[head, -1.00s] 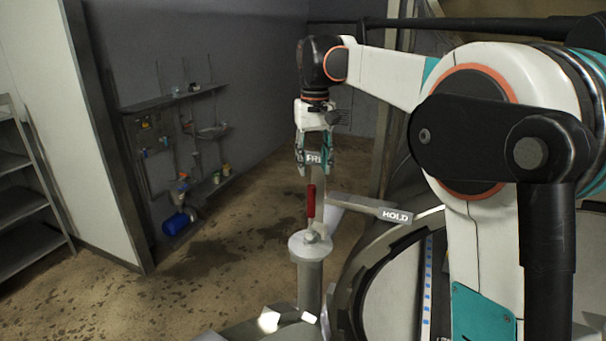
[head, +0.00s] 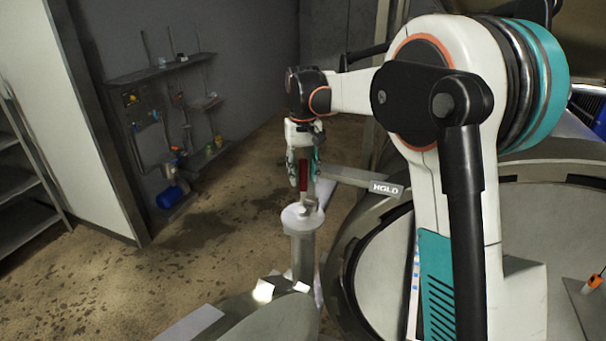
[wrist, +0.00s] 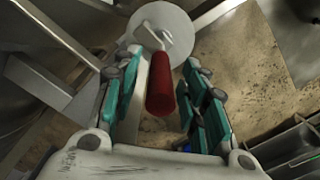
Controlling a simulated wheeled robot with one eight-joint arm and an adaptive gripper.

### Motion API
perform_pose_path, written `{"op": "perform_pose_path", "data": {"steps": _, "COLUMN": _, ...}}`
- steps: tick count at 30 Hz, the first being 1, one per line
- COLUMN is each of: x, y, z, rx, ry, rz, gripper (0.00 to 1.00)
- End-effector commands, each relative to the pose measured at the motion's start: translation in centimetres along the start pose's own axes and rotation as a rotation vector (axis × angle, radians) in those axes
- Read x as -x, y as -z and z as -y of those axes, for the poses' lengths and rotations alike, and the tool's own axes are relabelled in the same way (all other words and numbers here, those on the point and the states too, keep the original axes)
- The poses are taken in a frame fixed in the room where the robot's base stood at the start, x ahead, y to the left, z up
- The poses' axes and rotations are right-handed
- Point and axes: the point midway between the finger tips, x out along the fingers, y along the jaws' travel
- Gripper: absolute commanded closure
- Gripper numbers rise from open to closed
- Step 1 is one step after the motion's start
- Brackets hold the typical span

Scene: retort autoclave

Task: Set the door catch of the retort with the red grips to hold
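The door catch has a red grip (head: 303,174) standing upright on a lever over a round grey post (head: 303,217). The red grip (wrist: 160,88) also shows in the wrist view, with its lever running to the round post top (wrist: 172,30). A plate marked HOLD (head: 385,188) sits to the right of the grip. My gripper (head: 303,178) points down over the grip. In the wrist view my gripper (wrist: 158,75) is open, with teal fingers on both sides of the grip. A gap shows at the left finger; contact at the right is unclear.
The retort's round metal body (head: 475,210) fills the right side, partly behind my arm. A wall shelf (head: 165,70) with pipes and a blue pump (head: 170,197) stands at the back left. The floor (head: 215,215) left of the post is clear.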

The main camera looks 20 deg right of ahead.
Motion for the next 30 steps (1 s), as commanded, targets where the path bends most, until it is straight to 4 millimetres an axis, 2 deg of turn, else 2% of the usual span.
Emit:
{"op": "perform_pose_path", "data": {"steps": 5, "x": -1.16, "y": 0.0, "z": 0.0, "rx": 0.0, "ry": 0.0, "rz": 0.0, "gripper": 0.6}}
{"op": "perform_pose_path", "data": {"steps": 13, "x": -1.31, "y": 0.0, "z": 0.0, "rx": 0.0, "ry": 0.0, "rz": 0.0, "gripper": 0.6}}
{"op": "perform_pose_path", "data": {"steps": 14, "x": -1.31, "y": 0.0, "z": 0.0, "rx": 0.0, "ry": 0.0, "rz": 0.0, "gripper": 0.63}}
{"op": "perform_pose_path", "data": {"steps": 19, "x": -1.29, "y": 0.0, "z": 0.0, "rx": 0.0, "ry": 0.0, "rz": 0.0, "gripper": 1.0}}
{"op": "perform_pose_path", "data": {"steps": 30, "x": -1.33, "y": -0.23, "z": -0.29, "rx": -0.001, "ry": 0.023, "rz": -0.015, "gripper": 1.0}}
